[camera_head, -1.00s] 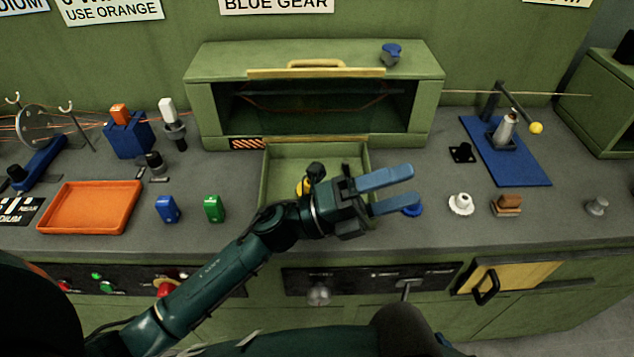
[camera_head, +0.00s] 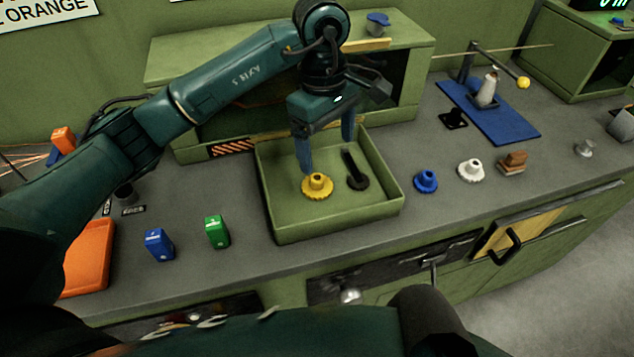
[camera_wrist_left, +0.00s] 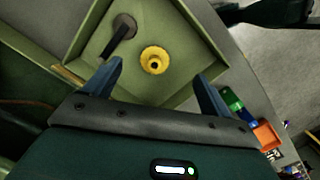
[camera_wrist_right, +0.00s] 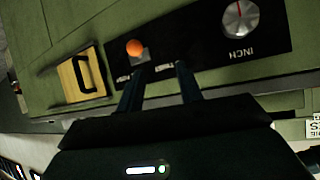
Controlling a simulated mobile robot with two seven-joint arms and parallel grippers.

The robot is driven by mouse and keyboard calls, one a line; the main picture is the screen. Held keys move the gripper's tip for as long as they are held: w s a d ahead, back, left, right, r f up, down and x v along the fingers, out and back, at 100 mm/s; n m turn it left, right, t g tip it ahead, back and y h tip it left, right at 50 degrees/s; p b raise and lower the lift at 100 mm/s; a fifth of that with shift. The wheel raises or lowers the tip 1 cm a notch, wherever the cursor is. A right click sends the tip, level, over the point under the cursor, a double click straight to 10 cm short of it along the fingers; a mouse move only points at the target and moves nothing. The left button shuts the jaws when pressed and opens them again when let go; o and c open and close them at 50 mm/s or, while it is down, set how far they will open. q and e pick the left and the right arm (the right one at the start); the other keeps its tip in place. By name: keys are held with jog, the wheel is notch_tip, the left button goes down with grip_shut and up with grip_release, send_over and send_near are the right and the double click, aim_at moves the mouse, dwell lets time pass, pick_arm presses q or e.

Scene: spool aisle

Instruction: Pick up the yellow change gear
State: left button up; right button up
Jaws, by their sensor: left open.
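The yellow change gear (camera_head: 317,186) lies flat in the green tray (camera_head: 330,228) on the bench. It also shows in the left wrist view (camera_wrist_left: 155,60), beyond and between the fingers. My left gripper (camera_head: 327,152) points down over the tray, open and empty, its fingers toward the back of the gear. In the left wrist view the left fingers (camera_wrist_left: 160,75) are spread wide. My right gripper (camera_wrist_right: 160,80) shows only in the right wrist view, facing a control panel; its two fingers are apart with nothing between them.
A dark handled tool (camera_head: 356,172) lies in the tray right of the gear. A blue gear (camera_head: 426,181) and a white gear (camera_head: 470,169) stand right of the tray. Green (camera_head: 217,231) and blue (camera_head: 159,245) blocks stand left. The green cabinet (camera_head: 410,70) rises behind.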

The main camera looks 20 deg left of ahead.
pick_arm(q)
jog(key=a, duration=0.1)
jog(key=y+p, duration=0.1)
send_over(317, 177)
jog(key=s, duration=0.1)
jog(key=f, duration=0.4)
jog(key=d+f, duration=0.1)
jog(key=f, duration=0.1)
jog(key=shift+s, duration=0.15)
jog(key=shift+w+a+f+p, duration=0.1)
jog(key=shift+f+p, duration=0.15)
jog(key=shift+f, duration=0.6)
jog(key=shift+w+a+f+p, duration=0.1)
jog(key=shift+a+f+p, duration=0.1)
jog(key=shift+f, duration=0.7)
jog(key=shift+w+a+f+p, duration=0.1)
jog(key=shift+f+p, duration=0.15)
jog(key=shift+f, duration=0.6)
jog(key=c, duration=1.2)
